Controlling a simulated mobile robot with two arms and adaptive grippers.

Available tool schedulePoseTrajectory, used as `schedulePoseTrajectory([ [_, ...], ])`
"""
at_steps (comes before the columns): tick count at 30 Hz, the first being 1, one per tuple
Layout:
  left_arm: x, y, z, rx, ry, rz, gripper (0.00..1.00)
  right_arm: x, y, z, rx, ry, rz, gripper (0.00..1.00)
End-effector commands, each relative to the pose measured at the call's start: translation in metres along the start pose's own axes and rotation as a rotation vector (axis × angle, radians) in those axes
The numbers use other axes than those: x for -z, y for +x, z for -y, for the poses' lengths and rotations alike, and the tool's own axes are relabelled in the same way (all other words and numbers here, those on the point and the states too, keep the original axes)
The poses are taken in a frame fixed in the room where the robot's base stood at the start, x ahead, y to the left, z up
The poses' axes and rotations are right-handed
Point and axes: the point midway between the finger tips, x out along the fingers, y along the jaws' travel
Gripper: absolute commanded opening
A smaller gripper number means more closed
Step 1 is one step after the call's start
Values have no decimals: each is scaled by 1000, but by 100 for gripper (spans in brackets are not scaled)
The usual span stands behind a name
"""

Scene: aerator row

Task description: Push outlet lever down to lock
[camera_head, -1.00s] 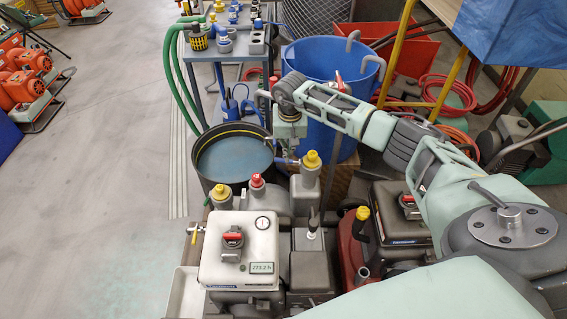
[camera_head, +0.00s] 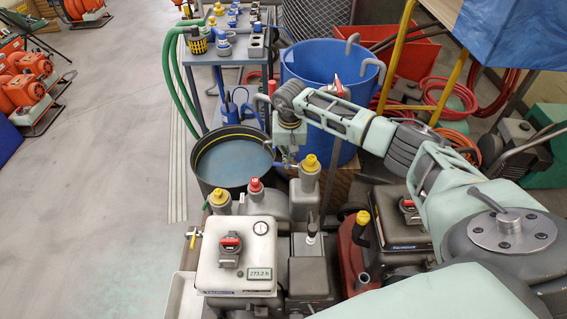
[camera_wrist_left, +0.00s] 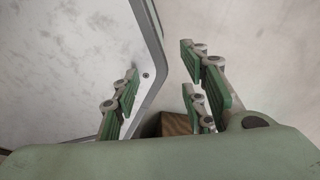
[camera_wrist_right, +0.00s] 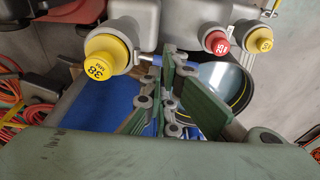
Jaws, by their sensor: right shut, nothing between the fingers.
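A small lever with a blue grip (camera_head: 284,165) sticks out sideways from the grey outlet with a yellow cap (camera_head: 310,163), on the pump's far side. In the right wrist view the lever's blue grip (camera_wrist_right: 155,61) runs from the yellow-capped outlet marked 38 (camera_wrist_right: 100,64) toward my fingers. My right gripper (camera_wrist_right: 172,84) is shut and empty, close by the blue grip; I cannot tell whether they touch. In the head view my right gripper (camera_head: 287,146) points down beside the lever, its tips hard to make out. My left gripper (camera_wrist_left: 165,88) is open and empty, seen only in its wrist view.
A dark round tub (camera_head: 202,184) holding liquid stands left of my right gripper, with a blue barrel (camera_head: 325,70) behind. A red-capped outlet (camera_head: 256,188) and another yellow-capped one (camera_head: 219,196) rise nearby. A white-topped engine (camera_head: 215,272) stands in front. Open floor (camera_head: 110,180) lies left.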

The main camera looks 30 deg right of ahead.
Motion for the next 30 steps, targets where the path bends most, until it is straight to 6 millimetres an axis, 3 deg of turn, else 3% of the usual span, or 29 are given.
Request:
schedulePoseTrajectory([
  [14, -1, 0, 1, 1, 0, 2, 40, 0, 0, 0, 0, 0, 0, 0],
  [30, -2, 19, -10, -12, 2, -1, 40, -3, 22, 0, 0, 0, 0, 0],
])
